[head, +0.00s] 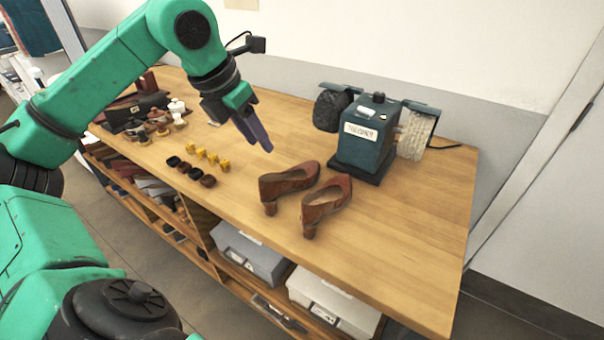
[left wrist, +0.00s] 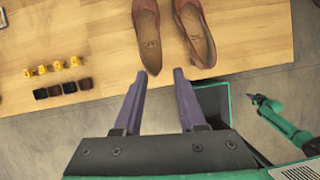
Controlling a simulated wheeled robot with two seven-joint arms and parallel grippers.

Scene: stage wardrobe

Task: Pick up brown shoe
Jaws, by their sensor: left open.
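Two brown heeled shoes stand side by side on the wooden table. The left one (head: 289,184) and the right one (head: 326,204) show in the head view near the table's front edge. In the left wrist view, one shoe (left wrist: 147,35) is ahead of the fingers and the other shoe (left wrist: 195,35) is just to its right. My left gripper (head: 262,140) is open and empty, above the table and to the left of the shoes in the head view. Its two purple fingers (left wrist: 164,75) point toward the shoes in the left wrist view.
A dark green shoe-polishing machine (head: 367,142) with side brushes stands behind the shoes. Several small yellow and dark pieces (head: 201,162) lie to the left. Lidded boxes (head: 248,252) sit on the shelf below.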

